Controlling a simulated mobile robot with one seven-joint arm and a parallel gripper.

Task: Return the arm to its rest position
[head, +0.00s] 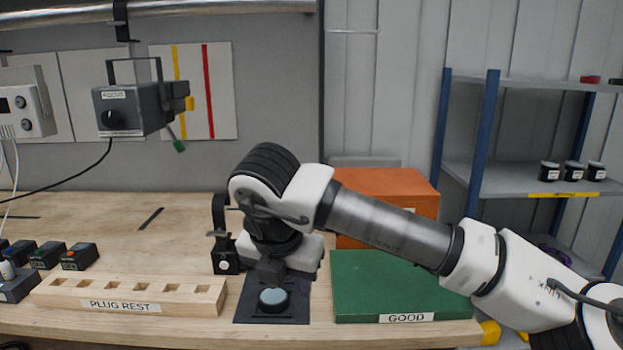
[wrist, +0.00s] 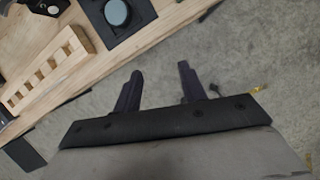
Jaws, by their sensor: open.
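My arm reaches in from the lower right in the head view, bends at a dark-ribbed joint, and ends above the black pad area. In the wrist view my gripper (wrist: 160,68) has its two dark fingers spread apart. Nothing is between them. Bare floor shows behind the fingers, and the bench's front edge lies beyond them. I cannot make out the fingertips clearly in the head view.
A blue-grey disc (head: 273,297) sits on a black pad (head: 243,309). The wooden plug rest (head: 180,297) is left, the green GOOD box (head: 385,285) right, and an orange box (head: 385,187) behind. Shelves (head: 520,180) stand at right.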

